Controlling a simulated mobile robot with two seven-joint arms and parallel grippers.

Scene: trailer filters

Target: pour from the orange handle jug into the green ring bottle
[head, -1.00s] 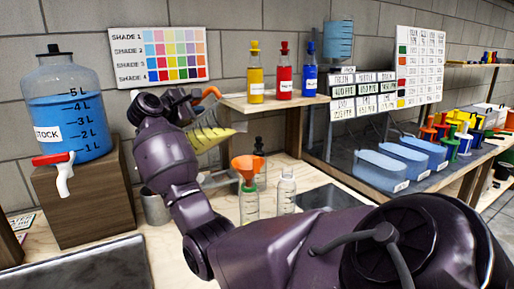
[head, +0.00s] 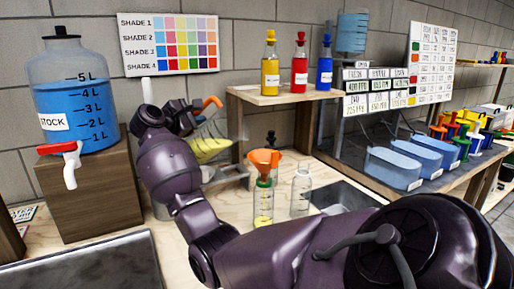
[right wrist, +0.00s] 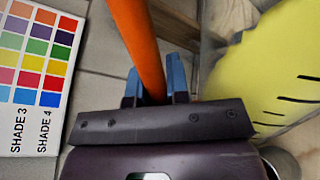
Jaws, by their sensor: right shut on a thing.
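The jug (head: 209,148) is clear with yellow liquid in it. My right gripper (right wrist: 153,88) is shut on its orange handle (right wrist: 137,40); in the head view the arm hides part of the jug. The jug is held up left of the funnel, only slightly tilted, apart from it. The yellow liquid side of the jug (right wrist: 265,75) fills the right of the right wrist view. The green ring bottle (head: 263,207) stands upright on the bench with an orange funnel (head: 265,159) in its mouth and some yellow liquid at its bottom. My left gripper is not in view.
A clear bottle (head: 301,190) stands just right of the green ring bottle. A dark-topped bottle (head: 271,140) is behind the funnel. A wooden shelf (head: 275,96) with three coloured bottles stands behind. A blue stock tank (head: 75,95) on a wooden block is at left.

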